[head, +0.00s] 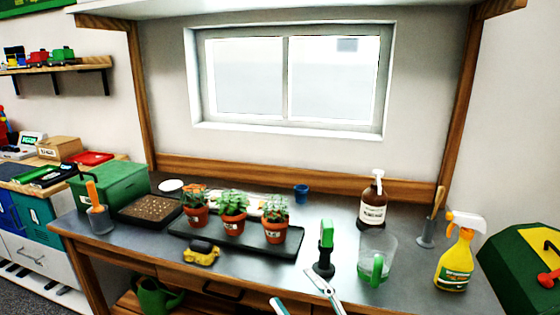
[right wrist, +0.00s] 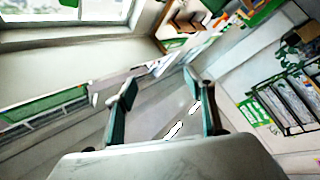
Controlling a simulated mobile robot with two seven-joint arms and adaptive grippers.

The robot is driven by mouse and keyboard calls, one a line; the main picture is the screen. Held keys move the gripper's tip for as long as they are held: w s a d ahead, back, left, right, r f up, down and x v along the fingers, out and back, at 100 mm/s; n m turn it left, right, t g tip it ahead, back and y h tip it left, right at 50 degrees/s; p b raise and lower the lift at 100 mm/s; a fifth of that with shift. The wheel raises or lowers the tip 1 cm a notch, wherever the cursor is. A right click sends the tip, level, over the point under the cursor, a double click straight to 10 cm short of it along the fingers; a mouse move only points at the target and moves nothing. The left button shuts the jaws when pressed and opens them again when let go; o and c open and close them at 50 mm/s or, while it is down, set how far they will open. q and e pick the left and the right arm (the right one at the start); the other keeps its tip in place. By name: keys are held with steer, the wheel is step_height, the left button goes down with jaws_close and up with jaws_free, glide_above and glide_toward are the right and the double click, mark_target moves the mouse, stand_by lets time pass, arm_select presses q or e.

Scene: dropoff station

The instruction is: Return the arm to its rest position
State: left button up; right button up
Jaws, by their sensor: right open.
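My right gripper (head: 292,286) is at the bottom middle of the head view, in front of the workbench's near edge. Its two teal-lined fingers are spread apart with nothing between them. In the right wrist view the gripper (right wrist: 158,84) is also open and empty, its fingers pointing away over blurred, tilted surroundings. My left gripper is not in view. Most of my right arm is outside the head view.
A green-headed tool (head: 326,235) stands just beyond my right gripper.

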steer(key=s+d+f+m+g+h, duration=0.1)
steer(key=s+d+f+m+h, duration=0.15)
steer(key=f, duration=0.45)
steer(key=s+d+f+m+h, duration=0.1)
steer(key=d+f+m+h, duration=0.3)
steer(key=f, duration=0.3)
steer(key=s+d+f+m+g+h, duration=0.1)
steer(key=d+f+m+h, duration=0.25)
steer(key=f, duration=0.45)
steer(key=s+d+f+m+g+h, duration=0.2)
steer(key=s+d+f+g, duration=0.2)
steer(key=s+f, duration=0.8)
steer(key=d+f, duration=0.1)
steer(key=d, duration=0.1)
steer(key=shift+s+d+f+m+g+p, duration=0.2)
steer(key=shift+s+d+m+g+p, duration=0.1)
steer(key=shift+s+m, duration=0.1)
steer(key=shift+w, duration=0.1)
